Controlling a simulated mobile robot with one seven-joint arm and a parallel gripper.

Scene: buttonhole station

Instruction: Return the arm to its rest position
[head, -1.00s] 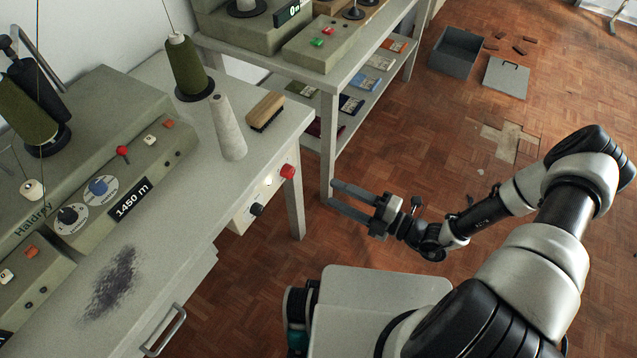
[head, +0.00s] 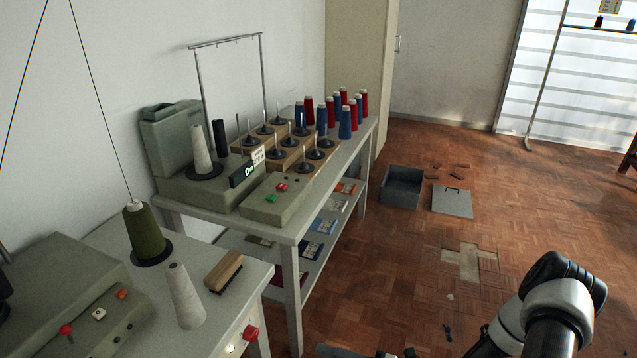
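Only the upper edge of my gripper (head: 342,351) shows at the bottom edge of the head view, below the front end of the shelf table. One dark finger edge is visible there; the other finger is cut off, so its opening is hidden. Part of my arm (head: 553,310) shows at the lower right, over the floor. Nothing is seen held in the visible part.
A near bench at the left bears a green cone (head: 146,232), a white cone (head: 184,296) and a brush (head: 223,271). The shelf table (head: 290,228) holds a machine and several spools. A grey box (head: 402,187) and lid (head: 452,202) lie on the otherwise mostly open floor.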

